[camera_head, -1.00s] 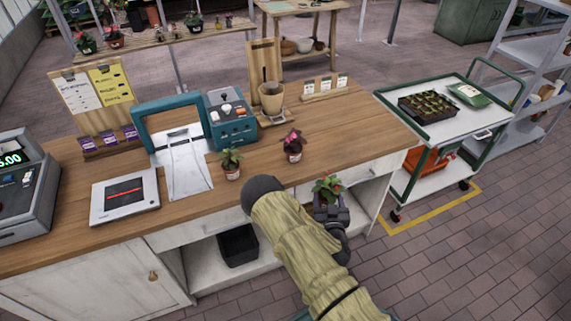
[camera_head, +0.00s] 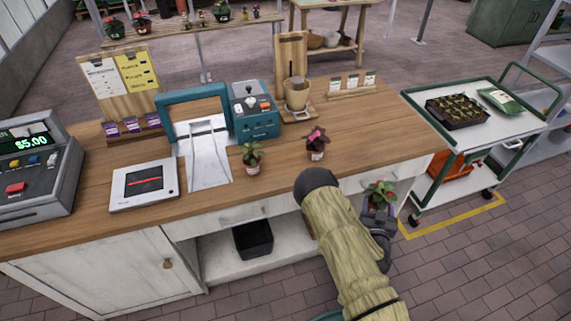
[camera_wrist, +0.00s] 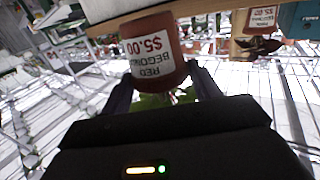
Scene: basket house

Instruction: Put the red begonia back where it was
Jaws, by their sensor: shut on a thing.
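The red begonia (camera_head: 380,193) is held by my gripper (camera_head: 378,208), in front of the counter's right part. It has green leaves with some red. In the wrist view its terracotta pot (camera_wrist: 156,52) sits between the two fingers (camera_wrist: 160,85). The pot's label reads "RED BEGONIA $5.00" and appears upside down. The pot is clear of the counter (camera_head: 365,125) in the head view. The arm's sleeve covers part of the counter front.
A green plant (camera_head: 252,159) and a dark-red plant (camera_head: 316,143) stand on the counter. A back shelf (camera_head: 190,33) holds several potted plants. A cart (camera_head: 480,130) with a seedling tray stands right. Cash register (camera_head: 35,170) at left. Open floor lies at lower right.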

